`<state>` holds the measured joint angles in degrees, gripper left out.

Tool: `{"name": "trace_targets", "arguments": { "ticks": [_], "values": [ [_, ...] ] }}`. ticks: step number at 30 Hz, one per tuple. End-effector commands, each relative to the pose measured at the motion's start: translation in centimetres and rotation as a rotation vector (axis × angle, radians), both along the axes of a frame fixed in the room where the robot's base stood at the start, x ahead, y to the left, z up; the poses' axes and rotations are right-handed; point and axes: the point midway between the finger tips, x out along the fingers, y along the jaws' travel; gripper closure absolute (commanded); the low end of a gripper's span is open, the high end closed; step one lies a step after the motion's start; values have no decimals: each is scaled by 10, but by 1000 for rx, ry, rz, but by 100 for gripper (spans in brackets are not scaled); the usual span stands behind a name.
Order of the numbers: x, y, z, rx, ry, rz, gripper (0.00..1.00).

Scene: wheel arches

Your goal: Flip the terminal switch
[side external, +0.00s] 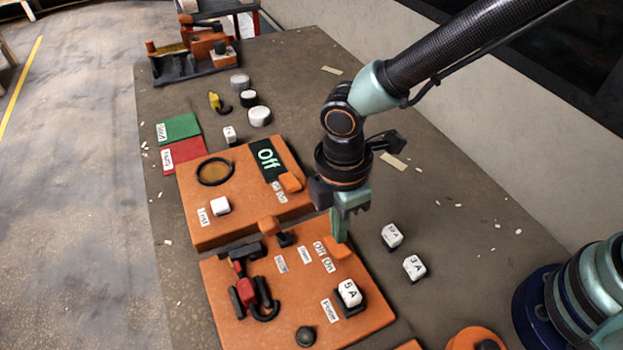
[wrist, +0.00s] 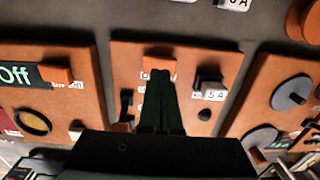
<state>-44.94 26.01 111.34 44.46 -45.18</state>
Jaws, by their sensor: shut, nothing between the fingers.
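The front orange panel (side external: 235,325) has an orange switch (side external: 338,250) beside OFF and ON labels at its right edge. My gripper (side external: 341,238) is shut and empty, pointing down with its tip at this switch. I cannot tell whether they touch. In the wrist view the shut fingers (wrist: 161,78) end just below the same switch (wrist: 159,63) and partly cover its label. The panel behind (side external: 245,210) carries a dark display (side external: 268,159) reading "Off" and another orange switch (side external: 291,182). Which switch is the terminal one is not readable.
The front panel also holds a red and black lever (side external: 246,287), a white 5 A block (side external: 349,292) and a black knob (side external: 305,337). Two loose white blocks (side external: 392,236) (side external: 414,267) lie right of it. Green (side external: 179,128) and red (side external: 184,153) pads lie at left.

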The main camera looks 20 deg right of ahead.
Motion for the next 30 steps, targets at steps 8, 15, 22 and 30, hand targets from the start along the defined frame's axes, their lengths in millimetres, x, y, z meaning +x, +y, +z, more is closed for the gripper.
{"name": "trace_targets", "arguments": {
  "ticks": [8,15,22,30],
  "values": [
    [12,1,61,5,-5,-1,100],
    [18,0,102,4,-3,-1,100],
    [21,0,117,2,0,0,100],
    [21,0,118,2,0,0,100]
  ]
}}
